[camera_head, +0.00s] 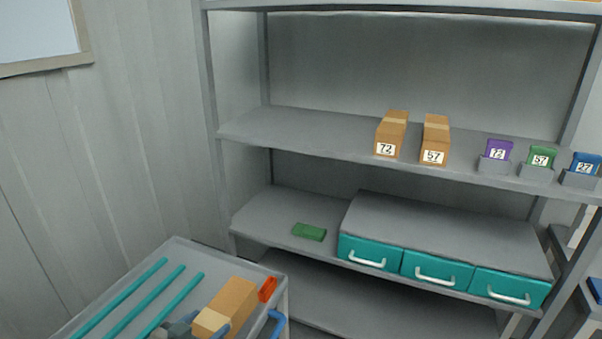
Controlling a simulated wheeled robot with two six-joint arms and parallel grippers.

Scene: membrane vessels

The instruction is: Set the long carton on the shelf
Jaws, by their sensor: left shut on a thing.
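The long carton (236,297) is tan with a paler band near its front end. It is at the bottom of the head view, over the right part of the grey cart top (182,252). My left gripper (203,326) is shut on the carton near its front end, with a finger on each side. I cannot tell whether the carton touches the cart top. The grey shelf unit (330,135) stands behind and to the right. Two similar tan cartons, marked 72 (391,134) and 57 (435,141), stand on its upper board. My right gripper is not in view.
Teal rods (143,300) and a red-orange piece (267,289) are on the cart. A blue handle (278,323) is at its right edge. The upper board is clear left of the cartons.

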